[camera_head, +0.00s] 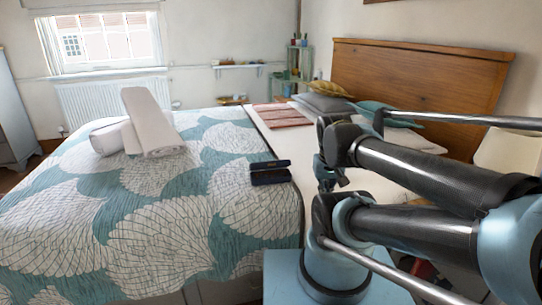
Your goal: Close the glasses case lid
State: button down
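The glasses case (270,173) is a small dark navy case lying on the patterned bedspread, near the right edge of the teal and white part. Its lid (269,164) seems raised along the far side, with the darker body in front; it looks open, but it is small and dark. My arm is folded at the right, in front of the bed. A small dark end part, which looks like my gripper (341,181), shows to the right of the case and apart from it. Its fingers are too small and too hidden by my arm to read.
The bed (150,205) fills the middle and left. Rolled white towels (151,122) lie at its far left. Pillows (322,102) lie by the wooden headboard (420,85). The bedspread left of and in front of the case is clear.

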aim_at(265, 165)
jog(key=k, duration=1.15)
jog(key=z, duration=0.25)
jog(key=i, duration=0.75)
jog(key=z, duration=0.3)
